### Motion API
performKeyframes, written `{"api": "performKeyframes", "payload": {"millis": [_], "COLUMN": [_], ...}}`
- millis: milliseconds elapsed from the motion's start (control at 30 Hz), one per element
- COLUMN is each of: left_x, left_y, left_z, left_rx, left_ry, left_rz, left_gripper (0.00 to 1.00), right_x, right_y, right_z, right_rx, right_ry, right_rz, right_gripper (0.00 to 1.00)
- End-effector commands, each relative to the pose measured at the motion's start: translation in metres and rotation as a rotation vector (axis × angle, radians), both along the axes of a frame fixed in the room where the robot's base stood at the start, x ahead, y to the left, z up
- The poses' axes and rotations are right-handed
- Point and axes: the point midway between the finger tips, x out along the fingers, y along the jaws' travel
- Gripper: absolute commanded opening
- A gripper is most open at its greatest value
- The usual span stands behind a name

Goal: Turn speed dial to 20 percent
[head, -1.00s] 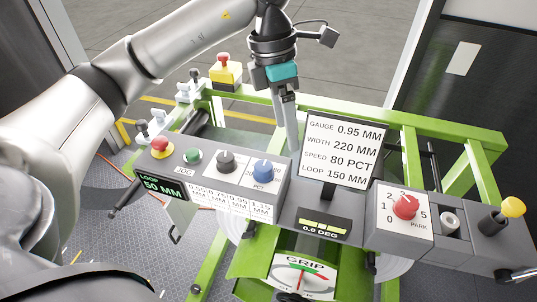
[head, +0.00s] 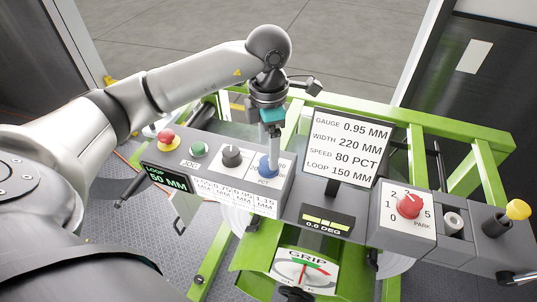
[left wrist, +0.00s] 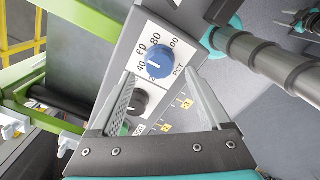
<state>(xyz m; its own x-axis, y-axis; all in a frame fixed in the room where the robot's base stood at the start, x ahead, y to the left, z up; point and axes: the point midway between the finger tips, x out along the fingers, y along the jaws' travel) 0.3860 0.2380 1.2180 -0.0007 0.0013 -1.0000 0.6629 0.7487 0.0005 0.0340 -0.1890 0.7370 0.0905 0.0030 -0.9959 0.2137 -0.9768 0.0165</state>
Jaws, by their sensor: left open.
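The speed dial (head: 267,167) is a blue knob on a white plate marked PCT, on the grey control panel (head: 222,137). In the left wrist view the blue dial (left wrist: 157,62) has numbers around it, with 40, 60 and 80 readable. The display (head: 346,150) reads SPEED 80 PCT. My left gripper (head: 271,150) points down at the dial from above, and its fingers partly cover it in the head view. In the left wrist view my left gripper (left wrist: 160,78) is open and empty, with the dial just beyond and between its fingertips.
A black knob (head: 231,156), green button (head: 198,150) and red stop button (head: 167,138) lie left of the dial. The display stands close on the right. Farther right are a red selector knob (head: 409,206) and a yellow-topped lever (head: 517,210).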

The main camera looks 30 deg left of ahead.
Motion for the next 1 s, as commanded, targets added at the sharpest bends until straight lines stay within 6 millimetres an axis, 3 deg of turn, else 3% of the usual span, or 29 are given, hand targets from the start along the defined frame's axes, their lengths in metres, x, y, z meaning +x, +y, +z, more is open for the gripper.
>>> {"api": "performKeyframes", "payload": {"millis": [233, 633, 1000], "left_x": [0.000, 0.000, 0.000], "left_y": [0.000, 0.000, 0.000], "left_z": [-0.034, -0.042, -0.042], "left_rx": [0.000, -0.001, -0.001], "left_ry": [0.003, -0.001, -0.001], "left_rz": [0.001, -0.001, -0.001], "left_gripper": [0.81, 0.81, 0.39], "right_x": [0.000, 0.000, 0.000], "right_y": [0.000, 0.000, 0.000], "right_z": [0.007, 0.008, 0.008], "right_rx": [0.000, 0.000, 0.000], "right_ry": [0.000, -0.001, -0.001], "right_rz": [0.000, 0.000, -0.001], "right_gripper": [0.50, 0.50, 0.50]}}
